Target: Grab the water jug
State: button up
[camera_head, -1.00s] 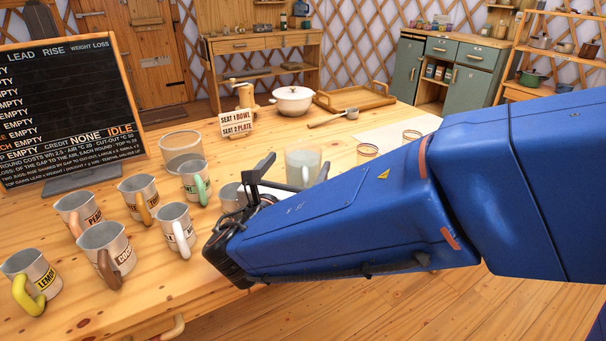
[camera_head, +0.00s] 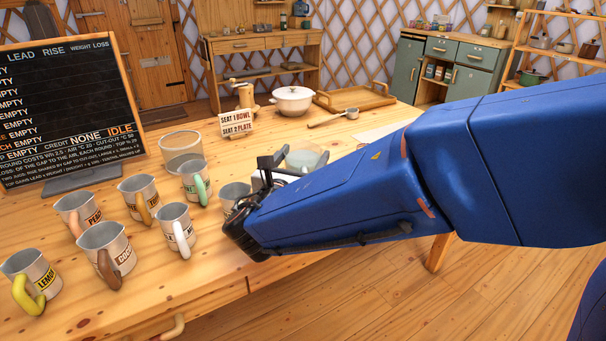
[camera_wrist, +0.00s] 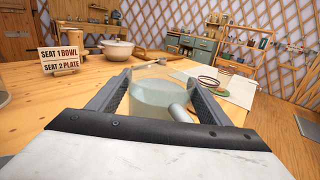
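The water jug (camera_head: 306,158) is a clear, pale glass vessel standing on the wooden table, partly hidden behind my arm in the head view. In the wrist view the jug (camera_wrist: 160,95) shows between my fingers, with a pale handle at its near right side. My gripper (camera_wrist: 160,79) is open, with one dark finger to each side of the jug. I cannot tell whether either finger touches it. In the head view my gripper (camera_head: 272,168) is just left of the jug and mostly hides its own fingers.
Several labelled metal mugs (camera_head: 173,230) stand on the left, one close beside my gripper. A glass bowl (camera_head: 182,152), a seat sign (camera_head: 237,123) and a white pot (camera_head: 292,101) stand further back.

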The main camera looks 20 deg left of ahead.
jog(key=c, duration=1)
jog(key=shift+o, duration=0.2)
jog(key=shift+r, duration=0.1)
